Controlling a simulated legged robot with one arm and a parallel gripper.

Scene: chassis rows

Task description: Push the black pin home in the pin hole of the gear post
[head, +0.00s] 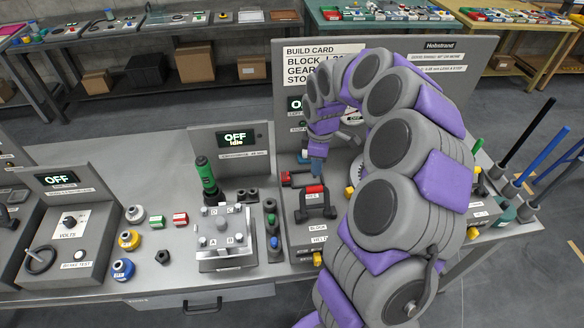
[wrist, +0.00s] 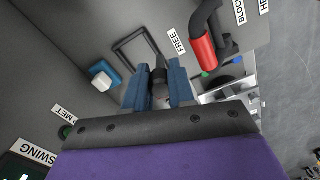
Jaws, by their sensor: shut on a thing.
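In the wrist view my gripper (wrist: 159,88) is shut on a dark, short cylinder, the black pin (wrist: 159,74), between the two blue fingers. The pin's lower end and the pin hole are hidden, so I cannot tell whether the pin is in the hole. A pale gear (head: 357,171) shows beside my arm in the head view, mostly covered by it. The gear post cannot be made out.
A red-and-black handle (wrist: 203,48) stands close right of the fingers, near the FREE label (wrist: 175,40). A blue-and-white block (wrist: 103,78) is left. In the head view, a clamped grey block (head: 222,240) and a green-handled tool (head: 206,178) stand left.

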